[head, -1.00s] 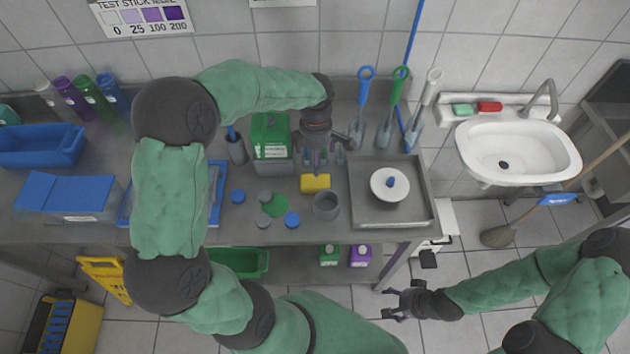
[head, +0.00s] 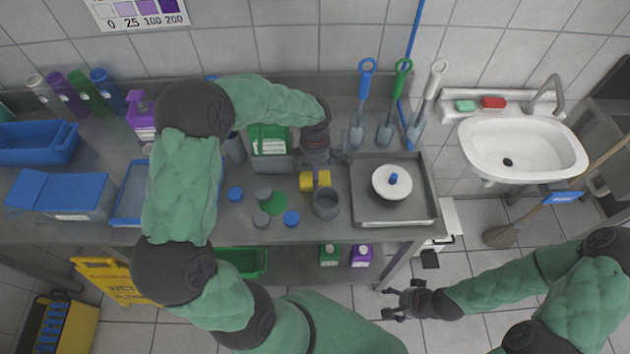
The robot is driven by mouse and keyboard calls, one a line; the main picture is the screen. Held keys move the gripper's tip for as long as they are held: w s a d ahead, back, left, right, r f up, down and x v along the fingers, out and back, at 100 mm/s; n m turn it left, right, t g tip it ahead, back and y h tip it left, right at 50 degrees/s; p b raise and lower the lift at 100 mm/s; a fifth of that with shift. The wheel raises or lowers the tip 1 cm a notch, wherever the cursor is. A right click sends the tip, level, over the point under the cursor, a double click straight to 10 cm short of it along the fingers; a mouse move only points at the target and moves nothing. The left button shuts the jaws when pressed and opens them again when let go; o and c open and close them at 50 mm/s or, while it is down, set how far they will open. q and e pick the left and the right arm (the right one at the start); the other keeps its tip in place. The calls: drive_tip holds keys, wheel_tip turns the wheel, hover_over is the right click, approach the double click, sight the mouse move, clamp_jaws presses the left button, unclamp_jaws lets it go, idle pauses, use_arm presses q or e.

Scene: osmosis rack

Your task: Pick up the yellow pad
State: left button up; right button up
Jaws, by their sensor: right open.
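The yellow pad (head: 306,182) lies on the grey worktop, just left of and behind a grey cup. My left gripper (head: 316,178) points down right at the pad. A dark finger crosses the middle of the pad, so yellow shows on both sides of it. The rest of the fingers are hidden by the hand, and I cannot tell whether they close on the pad. My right gripper (head: 396,302) is open and empty, low over the floor in front of the table, far from the pad.
The grey cup (head: 326,204) stands close to the pad. Several blue and grey caps (head: 291,218) lie to the left. A green container (head: 270,140) stands behind. A metal tray (head: 428,210) with a white lidded dish (head: 392,184) is to the right.

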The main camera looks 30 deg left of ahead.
use_arm(q)
wheel_tip(320, 180, down, 3)
drive_tip(key=shift+f, duration=0.1)
drive_tip(key=c, duration=0.6)
drive_tip(key=shift+r, duration=0.25)
wheel_tip(320, 180, up, 18)
drive_tip(key=p, duration=0.2)
drive_tip(key=shift+f+p, duration=0.1)
drive_tip(key=shift+p, duration=0.2)
drive_tip(key=shift+c, duration=0.2)
drive_tip(key=shift+f, duration=0.1)
drive_tip(key=shift+c, duration=0.4)
